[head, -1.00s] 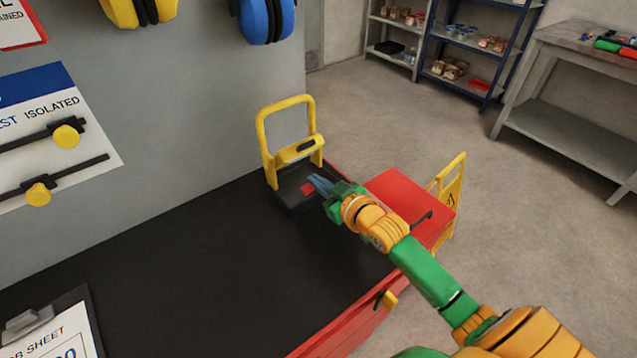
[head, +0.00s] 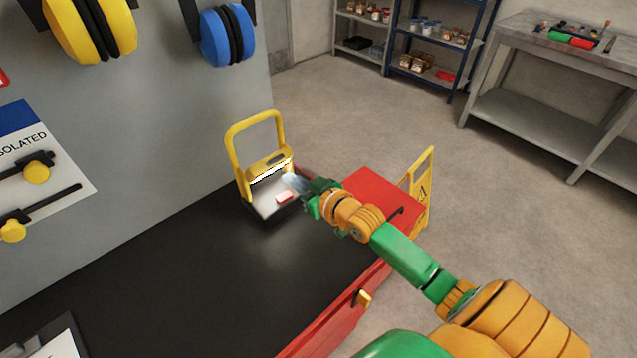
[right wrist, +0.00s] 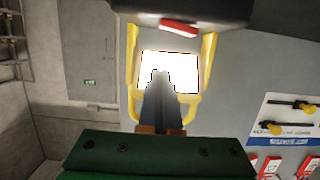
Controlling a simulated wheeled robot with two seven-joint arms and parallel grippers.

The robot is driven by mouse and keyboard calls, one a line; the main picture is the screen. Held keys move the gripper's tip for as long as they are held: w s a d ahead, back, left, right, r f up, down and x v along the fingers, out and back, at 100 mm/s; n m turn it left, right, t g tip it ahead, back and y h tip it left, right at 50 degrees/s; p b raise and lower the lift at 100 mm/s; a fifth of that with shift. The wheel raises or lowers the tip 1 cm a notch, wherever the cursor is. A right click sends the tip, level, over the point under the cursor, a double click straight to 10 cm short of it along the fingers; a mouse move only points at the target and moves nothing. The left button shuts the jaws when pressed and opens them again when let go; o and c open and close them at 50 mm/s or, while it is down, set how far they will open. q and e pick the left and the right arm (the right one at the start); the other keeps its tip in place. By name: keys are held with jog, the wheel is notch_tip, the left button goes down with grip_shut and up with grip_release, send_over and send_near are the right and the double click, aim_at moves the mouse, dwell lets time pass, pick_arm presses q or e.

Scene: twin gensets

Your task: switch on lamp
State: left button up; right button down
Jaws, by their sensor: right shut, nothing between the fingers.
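The lamp (head: 240,150) has a yellow frame and stands at the far end of the black bench top. Its panel glows white and lights its base. A red switch (head: 284,197) sits on the base. My right gripper (head: 293,184) is shut and empty, its fingertips just above the base and beside the switch; I cannot tell whether they touch anything. In the right wrist view the lamp's lit panel (right wrist: 185,70) is bright behind the fingers, and the red switch (right wrist: 178,27) is above them, apart from the tips. My left gripper is out of view.
The black bench top (head: 170,270) is mostly clear. Yellow and blue ear defenders (head: 228,35) hang on the grey wall panel. A clipboard lies at the near left.

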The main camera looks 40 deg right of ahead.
jog(key=v, duration=0.9)
jog(key=shift+s+d+f+b, duration=0.15)
jog(key=shift+s+d+b, duration=0.1)
jog(key=shift+s+b, duration=0.2)
